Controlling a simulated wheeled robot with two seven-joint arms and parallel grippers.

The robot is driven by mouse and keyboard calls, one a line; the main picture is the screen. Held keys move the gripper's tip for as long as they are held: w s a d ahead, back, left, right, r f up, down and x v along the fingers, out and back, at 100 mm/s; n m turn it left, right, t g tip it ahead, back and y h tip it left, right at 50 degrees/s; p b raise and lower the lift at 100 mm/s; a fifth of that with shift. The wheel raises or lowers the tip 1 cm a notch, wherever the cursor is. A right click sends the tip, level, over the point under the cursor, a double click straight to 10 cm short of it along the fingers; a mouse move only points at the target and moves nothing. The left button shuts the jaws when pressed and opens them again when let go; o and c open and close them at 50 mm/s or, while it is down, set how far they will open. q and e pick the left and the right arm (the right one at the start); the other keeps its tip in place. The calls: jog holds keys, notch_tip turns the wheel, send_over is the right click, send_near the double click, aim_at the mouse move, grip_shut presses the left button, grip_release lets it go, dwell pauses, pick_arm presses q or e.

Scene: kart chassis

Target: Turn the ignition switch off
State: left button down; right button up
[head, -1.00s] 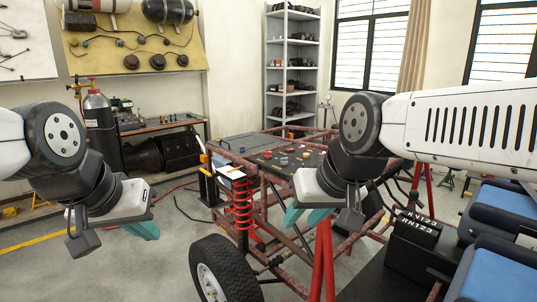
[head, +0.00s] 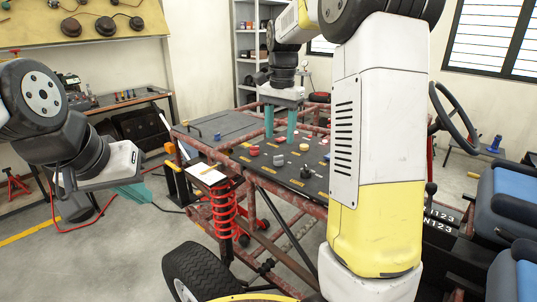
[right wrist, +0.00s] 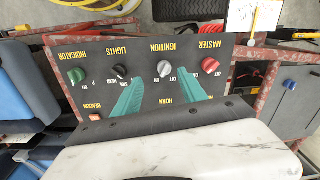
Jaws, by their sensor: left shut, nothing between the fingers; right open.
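The ignition switch is a light grey knob (right wrist: 164,68) under the upside-down IGNITION label in the right wrist view. In the head view a grey knob (head: 278,160) on the dark switch panel (head: 264,172) matches it. My right gripper (head: 280,136) points down over the panel with its teal fingers apart. In the right wrist view its fingertips (right wrist: 161,78) lie either side of the ignition knob's line, apparently above it and not gripping it. Which way the knob points is too small to tell. My left gripper (head: 134,196) is shut and empty, left of the chassis.
A red MASTER knob (right wrist: 210,65) and a black LIGHTS knob (right wrist: 122,72) flank the ignition knob. A green INDICATOR knob (right wrist: 77,75) and an orange BEACON button (right wrist: 95,117) are nearby. A red spring (head: 222,210) and tyre (head: 205,272) stand at the front.

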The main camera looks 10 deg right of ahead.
aim_at(278, 160)
jog(key=shift+w+f, duration=0.25)
jog(key=shift+w, duration=0.5)
jog(key=shift+w+f, duration=0.1)
jog(key=shift+f, duration=0.15)
notch_tip(278, 160, down, 7)
jog(key=shift+f, duration=0.1)
